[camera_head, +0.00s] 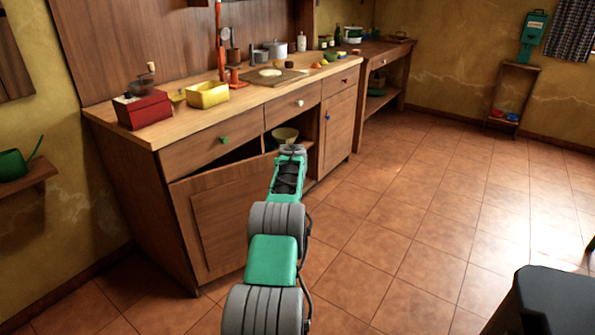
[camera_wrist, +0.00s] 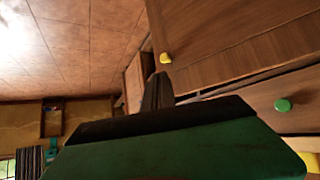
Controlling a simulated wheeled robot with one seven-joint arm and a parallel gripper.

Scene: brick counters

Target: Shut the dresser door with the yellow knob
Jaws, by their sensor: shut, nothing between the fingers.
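The dresser door (camera_head: 232,215) with the yellow knob stands ajar under the left drawer, its right side swung out from the front. A dark gap shows along its top. The yellow knob (camera_wrist: 165,58) shows in the wrist view but is hidden behind my arm in the head view. The door's wooden face (camera_wrist: 225,35) fills the upper right of the wrist view. My gripper (camera_head: 293,149) is shut and empty near the door's free edge. Its fingers (camera_wrist: 157,90) show close to the knob in the wrist view; I cannot tell whether they touch the door.
The drawer above has a green knob (camera_head: 224,140). A bowl (camera_head: 285,134) sits in the open compartment. A red box (camera_head: 142,109) and a yellow container (camera_head: 207,94) stand on the counter. The tiled floor (camera_head: 420,200) to the right is clear. A dark object (camera_head: 550,300) is at the lower right.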

